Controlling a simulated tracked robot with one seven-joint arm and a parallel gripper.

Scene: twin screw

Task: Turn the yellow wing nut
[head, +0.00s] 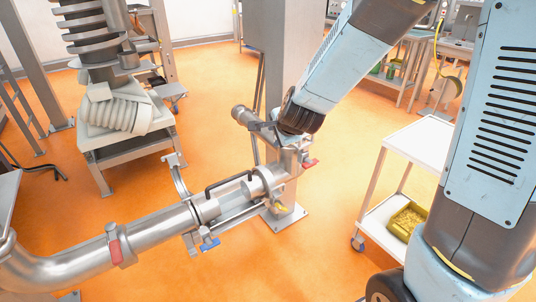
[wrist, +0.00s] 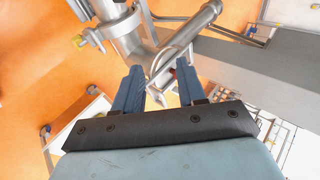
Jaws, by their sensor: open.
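My gripper shows in the wrist view (wrist: 161,72) with two blue fingers apart and nothing clearly held between them. In the head view the end of my arm is beside the pipe end and post, and the fingers are not clear. A small yellow part, possibly the yellow wing nut (wrist: 79,41), shows at the upper left of the wrist view, apart from the fingers. In the head view a faint yellowish part shows low under the pipe end, too small to identify. A red part (wrist: 173,73) lies beyond the gap between the fingers.
The steel pipe (head: 160,230) runs from lower left to the post. It carries a blue wing nut (head: 209,244), a red-handled clamp (head: 115,250) and a red part (head: 310,163). A white cart (head: 423,140) with a yellow bin (head: 407,220) stands right.

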